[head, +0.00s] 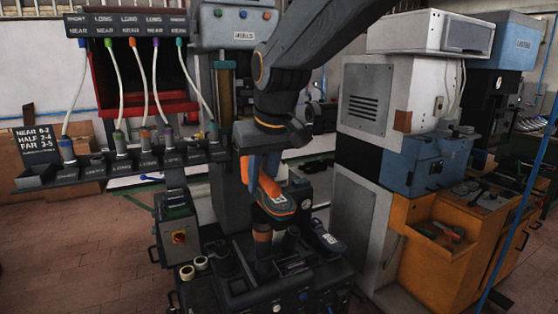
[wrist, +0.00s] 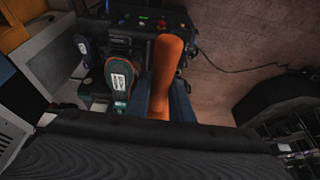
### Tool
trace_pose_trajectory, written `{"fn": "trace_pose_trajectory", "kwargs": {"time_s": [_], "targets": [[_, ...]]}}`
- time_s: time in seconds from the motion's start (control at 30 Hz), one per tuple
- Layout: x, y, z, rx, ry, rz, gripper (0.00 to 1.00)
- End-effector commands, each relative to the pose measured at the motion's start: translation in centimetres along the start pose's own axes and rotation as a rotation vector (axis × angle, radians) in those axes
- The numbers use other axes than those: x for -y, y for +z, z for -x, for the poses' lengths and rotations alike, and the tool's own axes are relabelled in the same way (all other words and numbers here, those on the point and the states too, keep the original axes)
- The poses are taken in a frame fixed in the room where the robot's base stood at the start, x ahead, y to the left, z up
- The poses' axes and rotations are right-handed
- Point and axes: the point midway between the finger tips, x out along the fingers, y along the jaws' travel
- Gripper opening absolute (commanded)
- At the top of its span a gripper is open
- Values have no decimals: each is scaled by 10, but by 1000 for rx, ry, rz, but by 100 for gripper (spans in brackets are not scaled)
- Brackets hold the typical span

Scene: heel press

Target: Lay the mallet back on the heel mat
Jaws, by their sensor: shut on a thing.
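The mallet shows in the wrist view as a thick orange handle (wrist: 167,65), rising between the blue fingers of my gripper (wrist: 162,108). My gripper is shut on this handle. The mallet's head is not visible there. In the head view my gripper (head: 259,172) points down above the dark machine bed, and orange shows below it, partly hidden by a dark shoe. This orange-trimmed shoe (head: 277,206) is close beside the gripper; it also shows left of the handle in the wrist view (wrist: 121,76). I cannot clearly pick out the heel mat.
A second dark shoe (head: 326,238) is at the right of the machine. The dark machine bed (head: 235,287) carries tape rolls (head: 194,267) at its left. A labelled rack (head: 125,24) with hoses stands left. An orange cabinet (head: 432,270) is right. Floor at left is clear.

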Motion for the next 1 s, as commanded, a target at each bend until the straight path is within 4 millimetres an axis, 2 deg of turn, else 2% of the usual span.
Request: {"fn": "trace_pose_trajectory", "kwargs": {"time_s": [0.13,0.47,0.67,0.9,1.0], "targets": [[0,-1,1,-3,0,0,0],[-27,32,-41,2,22,-54,0],[-51,62,-78,5,42,-102,0],[-94,113,-144,7,77,-188,0],[-107,129,-166,6,89,-215,0]]}}
